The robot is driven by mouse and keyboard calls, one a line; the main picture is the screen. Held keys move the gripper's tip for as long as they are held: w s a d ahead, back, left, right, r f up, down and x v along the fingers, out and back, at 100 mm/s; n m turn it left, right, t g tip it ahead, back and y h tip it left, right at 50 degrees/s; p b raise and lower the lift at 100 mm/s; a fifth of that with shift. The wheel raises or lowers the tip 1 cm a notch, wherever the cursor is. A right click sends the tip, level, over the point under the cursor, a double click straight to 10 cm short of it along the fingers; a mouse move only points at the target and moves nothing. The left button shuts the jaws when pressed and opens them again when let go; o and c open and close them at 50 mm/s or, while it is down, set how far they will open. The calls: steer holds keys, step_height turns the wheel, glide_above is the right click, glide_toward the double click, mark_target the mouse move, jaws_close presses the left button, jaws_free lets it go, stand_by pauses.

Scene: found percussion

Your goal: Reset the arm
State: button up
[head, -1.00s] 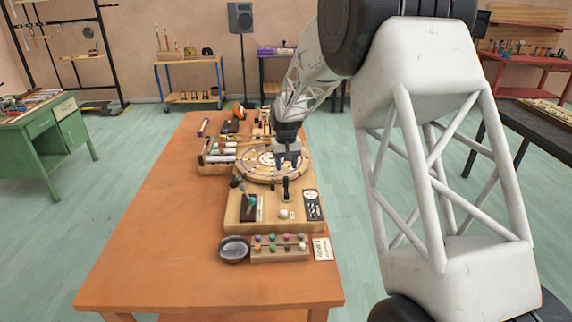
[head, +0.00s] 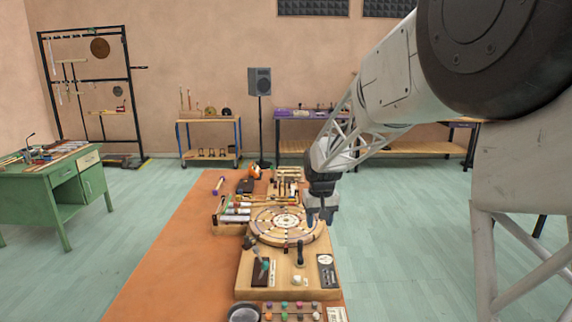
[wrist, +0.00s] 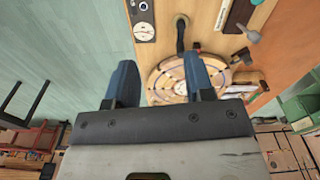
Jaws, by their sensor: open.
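My gripper (head: 320,216) is open and empty, above the right edge of the round segmented wooden disc (head: 286,226). In the wrist view my gripper (wrist: 160,76) shows two blue fingers spread apart with nothing between them, and the disc (wrist: 166,82) lies beyond them. A dark upright handle (head: 299,254) stands on the wooden board (head: 248,278) in front of the disc; it also shows in the wrist view (wrist: 181,35).
The board also bears a black panel with a white dial (head: 326,270) and a dark block (head: 262,271). A dark pan (head: 244,313) and a rack of coloured knobs (head: 290,308) sit at the front. The orange table (head: 165,270) is clear at left.

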steer(key=s+d+r, duration=0.2)
steer(key=s+r, duration=0.1)
steer(key=s, duration=0.5)
steer(key=s+d+r+m+t, duration=0.1)
steer(key=s+d+r, duration=0.1)
steer(key=s, duration=0.5)
steer(key=s+d+r, duration=0.2)
steer(key=s+r, duration=0.1)
steer(key=s, duration=0.5)
steer(key=s+d+f, duration=0.1)
steer(key=s, duration=0.9)
steer(key=s+d+f+t, duration=0.1)
steer(key=s, duration=0.9)
steer(key=shift+s+d+f+m, duration=0.2)
steer(key=shift+s+d+m, duration=0.1)
steer(key=shift+d+m, duration=0.1)
